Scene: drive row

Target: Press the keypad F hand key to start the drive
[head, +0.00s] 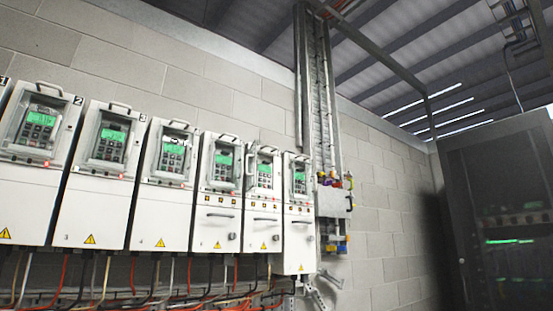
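A row of several white drives hangs on the block wall, each with a grey keypad and a lit green display. The larger ones at the left have keypads (38,127), (109,138) and (173,156). The narrower ones to the right have keypads (223,166), (264,174) and (299,179). I cannot read a letter F on any of them, and the hand key is too small to make out, so I cannot tell which is keypad F. My gripper is not in view.
Cables (100,280) hang below the drives. Right of the row, a vertical cable tray (322,95) runs down to a grey box (332,202) with coloured items. A dark cabinet (470,190) stands at the far right. Bare wall lies between.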

